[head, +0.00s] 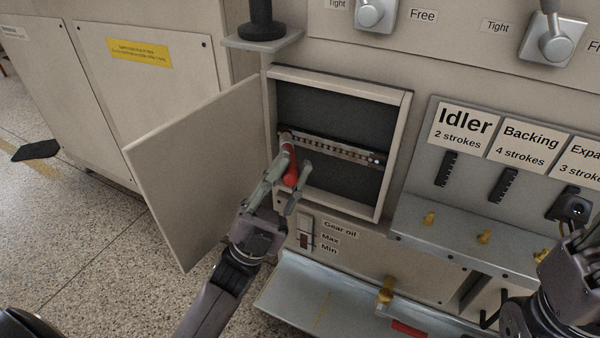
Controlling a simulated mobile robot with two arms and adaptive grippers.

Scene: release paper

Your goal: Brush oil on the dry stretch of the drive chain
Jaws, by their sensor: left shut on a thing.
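The drive chain (340,151) runs across the inside of an open, dark cabinet recess (345,112), sloping slightly down to the right. My left gripper (292,178) is at the recess's lower left and is shut on a red-handled brush (291,166). The brush's upper end is close to the chain's left end; I cannot tell if it touches. The bristles are too small to make out. Which stretch of chain is dry is not clear. My right gripper is only partly in view at the right edge, and its fingertips are not clearly shown.
The recess's door (195,165) hangs open on the left. A metal tray (330,300) lies below, with a red item (408,329) on it. A shelf (440,232) with yellow fittings sits right, under the Idler label (465,122). A gear oil gauge (305,232) is below the recess.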

